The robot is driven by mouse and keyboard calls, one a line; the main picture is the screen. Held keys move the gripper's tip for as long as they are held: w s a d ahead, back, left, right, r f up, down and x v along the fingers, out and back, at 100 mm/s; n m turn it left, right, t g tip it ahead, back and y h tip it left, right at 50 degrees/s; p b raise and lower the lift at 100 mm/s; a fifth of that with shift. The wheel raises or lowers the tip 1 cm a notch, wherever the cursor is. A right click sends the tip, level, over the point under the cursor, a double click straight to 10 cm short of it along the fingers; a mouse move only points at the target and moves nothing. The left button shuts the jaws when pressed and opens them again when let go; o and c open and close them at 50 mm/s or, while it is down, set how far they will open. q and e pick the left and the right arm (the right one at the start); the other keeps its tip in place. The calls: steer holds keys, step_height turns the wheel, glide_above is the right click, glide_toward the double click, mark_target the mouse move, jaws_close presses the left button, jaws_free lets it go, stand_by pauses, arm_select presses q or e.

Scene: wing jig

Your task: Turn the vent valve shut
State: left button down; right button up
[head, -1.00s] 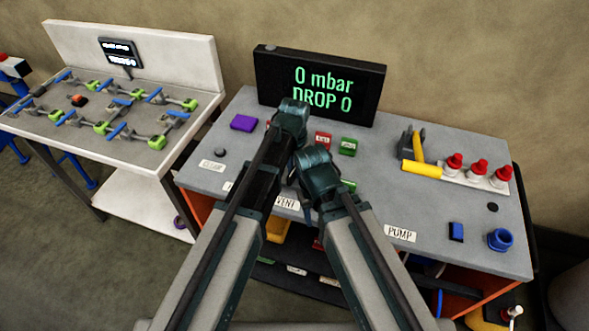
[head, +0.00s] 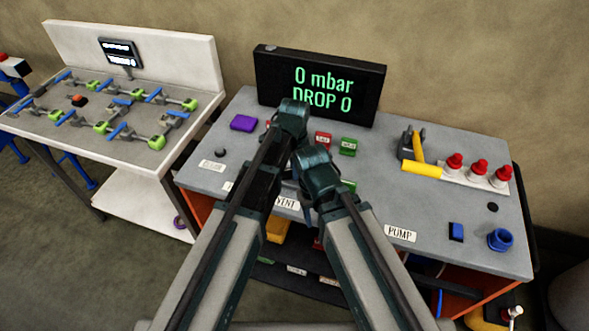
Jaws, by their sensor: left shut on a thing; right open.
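The VENT label (head: 287,204) shows on the front of the grey bench top, partly covered by my arms. The vent valve itself is hidden behind my arms and wrists. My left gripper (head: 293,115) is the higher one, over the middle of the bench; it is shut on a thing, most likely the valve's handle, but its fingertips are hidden. My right gripper (head: 313,163) is just below and right of it, close beside it; it is open, with its fingertips also hidden. A black display (head: 320,87) behind them reads 0 mbar, DROP 0.
A yellow-handled tool (head: 420,168) and a strip with red-topped valves (head: 478,172) are at the right. A PUMP label (head: 400,233), blue switch (head: 456,231) and blue cup (head: 500,239) are near the front right. A white jig table (head: 140,195) stands left.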

arm_select(q)
steer(key=m, duration=0.5)
steer(key=shift+m, duration=0.4)
stand_by(0.4)
steer(key=c, duration=0.8)
jaws_free()
steer(key=shift+r, duration=0.1)
step_height(320, 180, up, 14)
steer(key=p, duration=1.4)
steer(key=shift+f, duration=0.2)
